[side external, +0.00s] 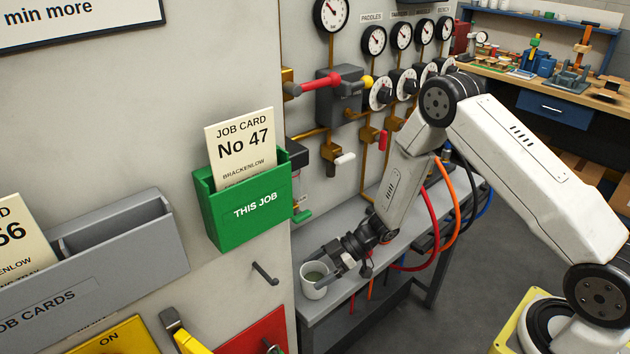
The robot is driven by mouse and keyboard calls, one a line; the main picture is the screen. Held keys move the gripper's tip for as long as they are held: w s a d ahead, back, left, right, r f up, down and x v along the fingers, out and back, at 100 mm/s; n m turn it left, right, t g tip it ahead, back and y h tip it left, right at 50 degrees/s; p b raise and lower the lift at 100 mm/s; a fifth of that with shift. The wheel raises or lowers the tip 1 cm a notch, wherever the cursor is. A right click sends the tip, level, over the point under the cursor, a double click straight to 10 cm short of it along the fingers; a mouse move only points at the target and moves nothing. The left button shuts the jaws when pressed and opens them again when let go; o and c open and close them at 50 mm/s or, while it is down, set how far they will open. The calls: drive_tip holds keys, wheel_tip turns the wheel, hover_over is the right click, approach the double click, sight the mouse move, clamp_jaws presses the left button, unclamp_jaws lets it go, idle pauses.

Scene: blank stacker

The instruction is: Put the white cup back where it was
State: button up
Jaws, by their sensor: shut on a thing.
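The white cup (313,285) is at the left end of the grey bench, near the corner of the wall panel. It looks upright, and something greyish-green shows inside it. My gripper (339,265) reaches down from the right and is shut on the cup at its right side. Whether the cup's base touches the bench or is just above it, I cannot tell. The fingers are small and partly hidden against the cup.
The grey bench (400,222) runs back to the right below gauges and pipes. Red (428,228) and orange hoses hang near my arm. A green card holder (245,207) and a wall hook (265,273) are left of the cup. A workbench (540,90) stands far right.

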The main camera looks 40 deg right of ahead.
drive_tip(key=shift+f, duration=0.1)
drive_tip(key=o, duration=1)
drive_tip(key=v, duration=1.2)
